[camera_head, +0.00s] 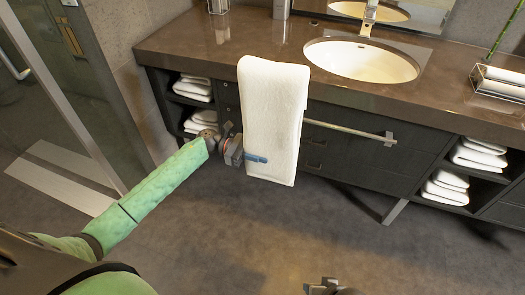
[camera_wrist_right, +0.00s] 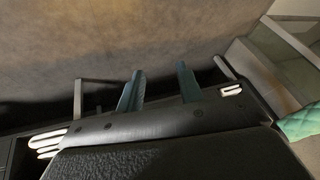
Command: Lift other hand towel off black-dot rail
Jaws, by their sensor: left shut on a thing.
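A white hand towel (camera_head: 272,105) hangs lengthwise in front of the vanity in the head view. Its top edge stands above the line of the metal rail (camera_head: 350,129) and overlaps the counter's front edge. The towel hides the left part of the rail, so I cannot tell if they touch. My left gripper (camera_head: 256,159) is shut on the towel's lower left side, with a blue finger across its front. My right gripper (camera_wrist_right: 160,85) is open and empty in the right wrist view; its tip shows at the bottom of the head view. No black dot can be made out.
The brown counter (camera_head: 200,45) holds a white sink (camera_head: 360,62) and a tray (camera_head: 498,82) at right. Folded towels fill the left shelves (camera_head: 192,90) and right shelves (camera_head: 480,155). A glass door stands at left. The floor in front is clear.

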